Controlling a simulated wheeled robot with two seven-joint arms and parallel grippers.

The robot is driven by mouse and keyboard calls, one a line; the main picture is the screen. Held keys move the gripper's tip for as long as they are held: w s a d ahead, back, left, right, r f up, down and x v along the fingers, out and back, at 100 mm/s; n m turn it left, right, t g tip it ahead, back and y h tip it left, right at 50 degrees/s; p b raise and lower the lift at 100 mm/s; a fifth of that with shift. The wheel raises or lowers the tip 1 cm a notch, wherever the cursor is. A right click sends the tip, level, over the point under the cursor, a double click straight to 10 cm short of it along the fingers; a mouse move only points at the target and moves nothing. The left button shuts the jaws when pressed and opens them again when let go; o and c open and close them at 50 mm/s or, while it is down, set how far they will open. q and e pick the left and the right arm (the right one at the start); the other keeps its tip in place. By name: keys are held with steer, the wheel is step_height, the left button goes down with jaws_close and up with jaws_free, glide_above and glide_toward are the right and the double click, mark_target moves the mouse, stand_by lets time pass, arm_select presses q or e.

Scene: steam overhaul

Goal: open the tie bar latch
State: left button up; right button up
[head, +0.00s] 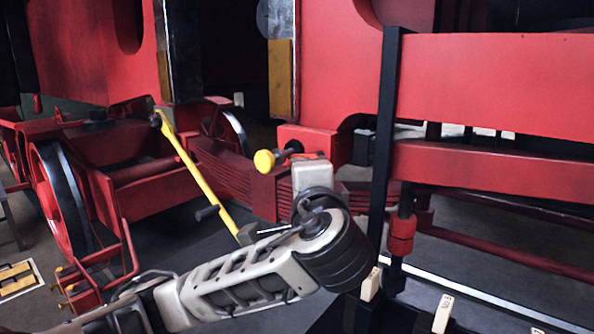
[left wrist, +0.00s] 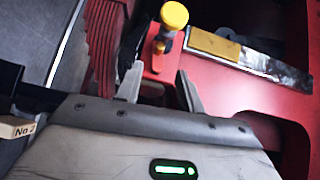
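A yellow knob (head: 264,161) on a short dark stem sticks out from the red frame in the middle of the head view; it looks like the latch handle. In the left wrist view the yellow knob (left wrist: 174,15) stands beyond my fingertips, with a red piece (left wrist: 155,68) below it. My left gripper (left wrist: 160,88) is open, its two fingers apart with nothing clearly held between them. In the head view my left wrist hides most of the fingers, just right of the knob. A long yellow bar (head: 190,168) slopes beside it. My right gripper is not in view.
A black post (head: 387,140) and red beams (head: 490,85) stand close on the right of my left arm. Wooden tags (head: 443,313) sit at the lower right. A red spring pack (head: 225,170) and a wheel (head: 62,200) are on the left. Dark floor shows between.

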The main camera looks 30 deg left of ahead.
arm_select(q)
steer(key=p+x, duration=0.1)
steer(key=x, duration=0.8)
steer(key=shift+p, duration=0.35)
steer(key=shift+w, duration=0.15)
jaws_close()
